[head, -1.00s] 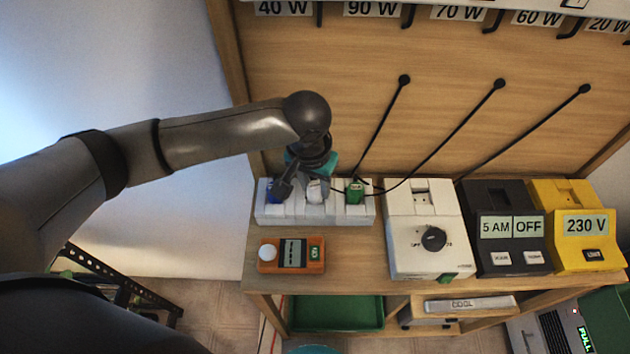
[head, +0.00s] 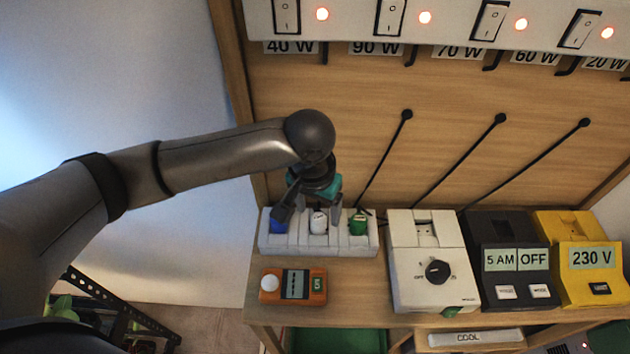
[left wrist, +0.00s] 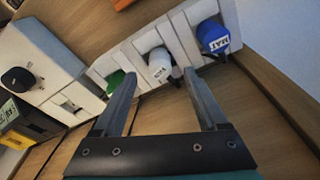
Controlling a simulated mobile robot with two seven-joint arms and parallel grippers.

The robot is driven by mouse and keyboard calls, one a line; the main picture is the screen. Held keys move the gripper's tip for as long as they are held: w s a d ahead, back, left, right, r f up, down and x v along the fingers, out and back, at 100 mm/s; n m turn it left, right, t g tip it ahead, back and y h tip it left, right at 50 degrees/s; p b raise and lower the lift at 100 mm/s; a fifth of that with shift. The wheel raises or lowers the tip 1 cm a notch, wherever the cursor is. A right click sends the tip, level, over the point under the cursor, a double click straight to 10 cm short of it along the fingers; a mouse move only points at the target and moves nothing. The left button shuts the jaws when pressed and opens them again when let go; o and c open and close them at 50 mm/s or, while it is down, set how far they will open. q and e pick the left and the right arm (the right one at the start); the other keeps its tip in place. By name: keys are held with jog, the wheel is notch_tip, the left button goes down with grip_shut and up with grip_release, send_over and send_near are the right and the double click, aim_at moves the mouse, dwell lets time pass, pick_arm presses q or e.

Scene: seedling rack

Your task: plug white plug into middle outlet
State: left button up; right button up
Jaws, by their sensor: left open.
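The white power strip (head: 298,240) lies along the shelf, with a blue plug (head: 278,226) at its left, the white plug (head: 319,222) in the middle and a green plug (head: 358,224) at its right. The white plug stands at the middle outlet; I cannot tell whether it is fully seated. My left gripper (head: 305,208) is open just behind the strip. In the left wrist view the white plug (left wrist: 160,66) lies beyond and between the open fingertips (left wrist: 158,80), with no visible grip. The middle socket's face is mostly hidden. My right gripper does not show.
An orange meter (head: 293,287) lies in front of the strip. A white dial box (head: 433,290), a black timer box (head: 512,262) and a yellow 230 V box (head: 583,258) stand to the right. Black cords hang on the wooden back panel (head: 450,85). Lit switches line the top.

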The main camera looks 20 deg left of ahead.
pick_arm(q)
notch_tip(320, 180, up, 12)
jog(key=s+p, duration=0.1)
jog(key=shift+s+p, duration=0.3)
jog(key=shift+s, duration=0.1)
jog(key=shift+a, duration=0.1)
